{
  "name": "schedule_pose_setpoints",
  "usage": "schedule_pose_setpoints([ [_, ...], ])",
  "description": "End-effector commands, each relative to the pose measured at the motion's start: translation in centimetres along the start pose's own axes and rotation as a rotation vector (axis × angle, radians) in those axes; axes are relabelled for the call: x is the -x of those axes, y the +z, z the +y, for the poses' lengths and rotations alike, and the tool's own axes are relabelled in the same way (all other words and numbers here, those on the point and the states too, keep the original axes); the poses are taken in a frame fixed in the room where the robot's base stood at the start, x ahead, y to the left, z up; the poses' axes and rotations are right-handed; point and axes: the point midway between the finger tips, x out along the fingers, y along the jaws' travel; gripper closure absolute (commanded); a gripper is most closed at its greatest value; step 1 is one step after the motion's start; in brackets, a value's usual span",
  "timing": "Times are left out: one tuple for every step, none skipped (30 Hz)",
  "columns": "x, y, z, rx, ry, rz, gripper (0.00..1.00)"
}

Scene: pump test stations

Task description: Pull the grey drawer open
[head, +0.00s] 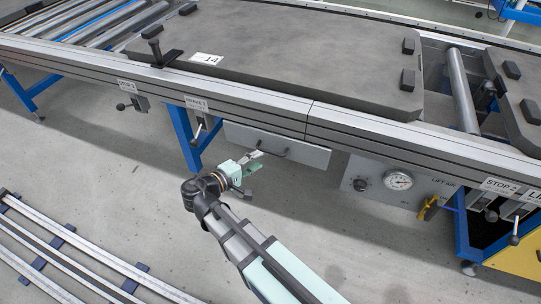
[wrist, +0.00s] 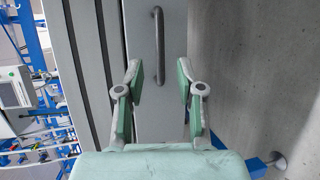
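The grey drawer (head: 238,135) is a flat panel under the conveyor frame in the head view, and it looks closed. Its dark bar handle (head: 273,153) is on the front. In the wrist view the drawer front (wrist: 142,50) runs upright and the handle (wrist: 157,45) stands beyond the fingertips, between their lines. My gripper (head: 258,161) is just in front of the drawer. In the wrist view my gripper (wrist: 160,82) is open, its green finger pads apart with nothing between them. I see no contact with the handle.
A gauge panel (head: 411,196) is right of the drawer, with a gauge and a knob. Blue legs (head: 183,135) and small levers (head: 197,132) are to its left. Rails (head: 80,250) lie on the floor at lower left. The floor before the drawer is clear.

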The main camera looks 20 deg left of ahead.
Motion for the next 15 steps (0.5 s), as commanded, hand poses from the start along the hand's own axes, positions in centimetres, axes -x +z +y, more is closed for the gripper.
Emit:
schedule_pose_setpoints([
  [-1.2, 0.0, -0.3, -0.002, 0.0, -0.004, 0.63],
  [-1.8, 0.1, -0.3, -0.002, 0.0, -0.004, 0.63],
  [-2.6, 0.0, -0.3, -0.002, -0.001, -0.002, 0.63],
  [-3.1, 0.0, -0.3, -0.002, -0.001, -0.003, 0.63],
  [-3.6, 0.0, -0.3, -0.002, -0.001, -0.003, 0.63],
  [-4.2, 0.0, -0.3, -0.002, -0.001, -0.002, 0.63],
  [-4.7, 0.0, -0.2, -0.001, -0.001, -0.002, 0.63],
  [-5.1, 0.0, -0.2, -0.001, -0.001, -0.002, 0.63],
  [-5.6, 0.0, -0.2, -0.001, -0.001, -0.002, 0.63],
  [-5.9, -0.1, -0.2, -0.001, -0.001, -0.001, 0.63],
  [-6.2, 0.0, -0.1, -0.001, -0.001, -0.001, 0.63],
  [-6.6, 0.0, -0.1, -0.001, -0.001, -0.001, 0.63],
  [-6.8, 0.0, -0.1, -0.001, 0.0, -0.001, 0.63],
  [-6.9, 0.0, -0.1, -0.001, 0.0, -0.001, 0.63],
  [-7.1, 0.0, -0.1, -0.001, 0.0, 0.0, 0.63],
])
